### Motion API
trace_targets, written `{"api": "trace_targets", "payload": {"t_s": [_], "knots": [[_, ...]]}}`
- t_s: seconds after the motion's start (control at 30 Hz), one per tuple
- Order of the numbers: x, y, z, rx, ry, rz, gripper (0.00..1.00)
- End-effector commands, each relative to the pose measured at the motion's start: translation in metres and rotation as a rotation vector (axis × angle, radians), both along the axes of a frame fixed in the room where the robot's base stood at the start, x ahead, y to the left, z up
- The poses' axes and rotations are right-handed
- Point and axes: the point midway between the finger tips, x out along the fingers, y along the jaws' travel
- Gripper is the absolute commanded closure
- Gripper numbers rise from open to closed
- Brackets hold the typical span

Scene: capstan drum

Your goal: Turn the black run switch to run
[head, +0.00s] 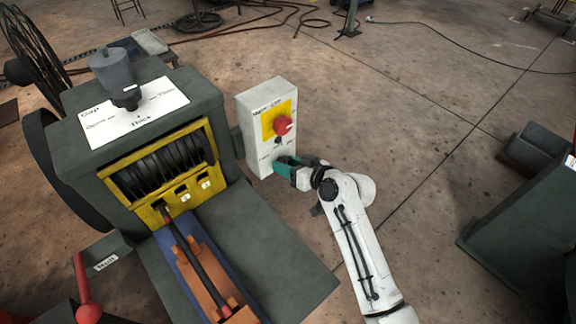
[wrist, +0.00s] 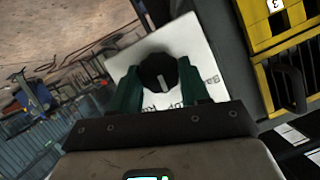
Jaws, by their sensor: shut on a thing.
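The black run switch (wrist: 157,72) is a round knob with a white pointer line, set on the white face of the control box (head: 252,130). In the wrist view the line runs nearly up and down the picture. My gripper (wrist: 160,82) has its two green fingers on either side of the knob, shut on it. Lettering on the plate is partly covered by the fingers. In the head view my gripper (head: 281,166) is at the lower part of the box face and hides the black switch.
A red knob (head: 283,125) on a yellow plate sits higher on the same box. The dark machine (head: 205,95) with a yellow-framed opening stands left of the box. A green-grey cabinet (head: 510,235) is at far right. Open floor lies behind and right of my arm.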

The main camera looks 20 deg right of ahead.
Motion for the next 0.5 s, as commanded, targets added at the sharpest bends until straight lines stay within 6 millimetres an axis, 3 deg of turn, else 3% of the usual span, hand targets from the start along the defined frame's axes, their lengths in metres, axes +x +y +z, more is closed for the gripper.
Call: {"api": "trace_targets", "payload": {"t_s": [0.5], "knots": [[0.0016,-0.0046,-0.0045,0.414,0.133,-0.001,0.85]]}}
